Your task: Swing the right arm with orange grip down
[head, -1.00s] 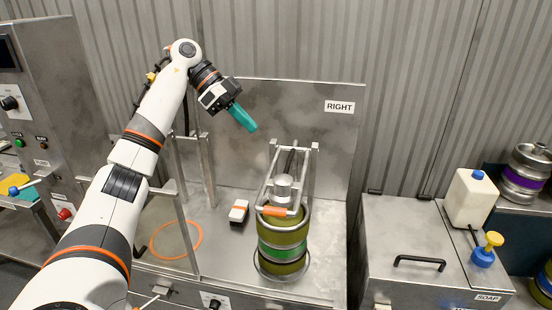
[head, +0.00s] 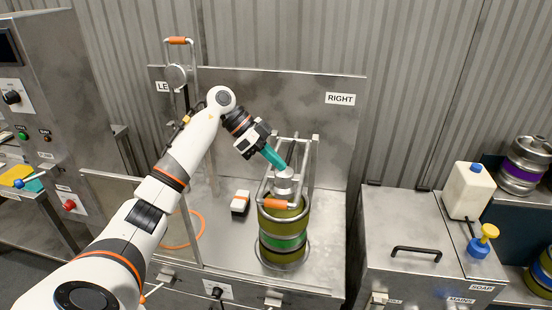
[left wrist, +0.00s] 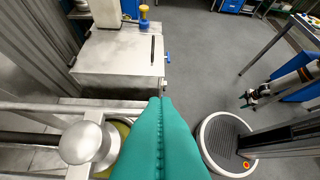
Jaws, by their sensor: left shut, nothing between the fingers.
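The right arm is a metal bar frame with an orange grip (head: 278,203). It lies low over the green-banded keg (head: 283,243) in front of the RIGHT sign, with its grip at the front. A round metal head (head: 284,184) sits within the frame above the keg; it also shows in the left wrist view (left wrist: 82,142). My left gripper (head: 284,168) has teal fingers, shut and empty, with the tips close to the head and frame bars. I cannot tell whether they touch. My right gripper (left wrist: 248,99) shows small at the right of the left wrist view; its finger state is unclear.
The left station's bar frame stands upright with its own orange grip (head: 180,41). A steel cabinet (head: 410,235) with a soap jug (head: 468,192) stands at right.

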